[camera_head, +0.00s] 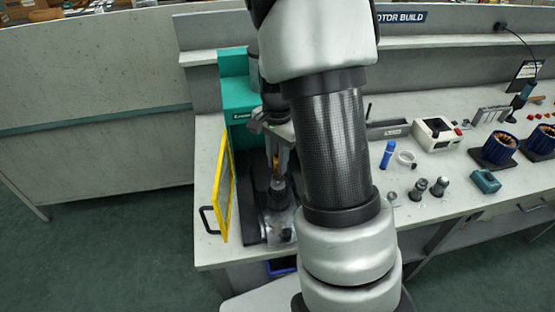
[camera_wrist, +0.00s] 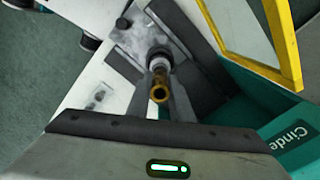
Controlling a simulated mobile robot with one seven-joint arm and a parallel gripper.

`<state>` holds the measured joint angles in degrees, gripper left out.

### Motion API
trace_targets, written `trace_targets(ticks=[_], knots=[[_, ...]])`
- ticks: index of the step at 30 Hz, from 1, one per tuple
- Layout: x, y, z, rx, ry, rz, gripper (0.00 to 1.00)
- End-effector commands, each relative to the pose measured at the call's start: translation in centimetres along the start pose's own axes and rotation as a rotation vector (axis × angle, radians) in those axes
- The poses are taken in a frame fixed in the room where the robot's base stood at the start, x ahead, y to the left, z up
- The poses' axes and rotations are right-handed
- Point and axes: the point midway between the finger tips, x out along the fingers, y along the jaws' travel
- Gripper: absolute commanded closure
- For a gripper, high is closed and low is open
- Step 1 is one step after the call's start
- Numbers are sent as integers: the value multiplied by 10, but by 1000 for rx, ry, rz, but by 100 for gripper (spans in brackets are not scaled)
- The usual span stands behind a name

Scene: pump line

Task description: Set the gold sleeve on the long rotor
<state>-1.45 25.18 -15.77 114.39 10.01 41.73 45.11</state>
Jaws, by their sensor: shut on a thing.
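My gripper (camera_head: 278,155) points down inside the green press at the bench's left end. It is shut on the gold sleeve (camera_wrist: 160,88), which shows between the two fingers in the wrist view with its open end toward the camera. A pale metal and dark upright part (camera_wrist: 158,58), apparently the long rotor, stands in the press fixture in line with the sleeve. The fingers and sleeve hide part of it, so I cannot tell whether they touch.
The green press (camera_head: 236,110) stands close around my gripper. Its yellow-framed guard (camera_head: 222,190) is swung open on the left. Two small metal parts (camera_head: 430,188), a blue marker (camera_head: 387,154) and a white box (camera_head: 436,133) are on the bench to the right.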

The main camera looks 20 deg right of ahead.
Motion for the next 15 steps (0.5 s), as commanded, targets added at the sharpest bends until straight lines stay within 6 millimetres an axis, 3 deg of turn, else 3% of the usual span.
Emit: trace_targets(ticks=[15], knots=[[16,0,0,0,0,-1,93]])
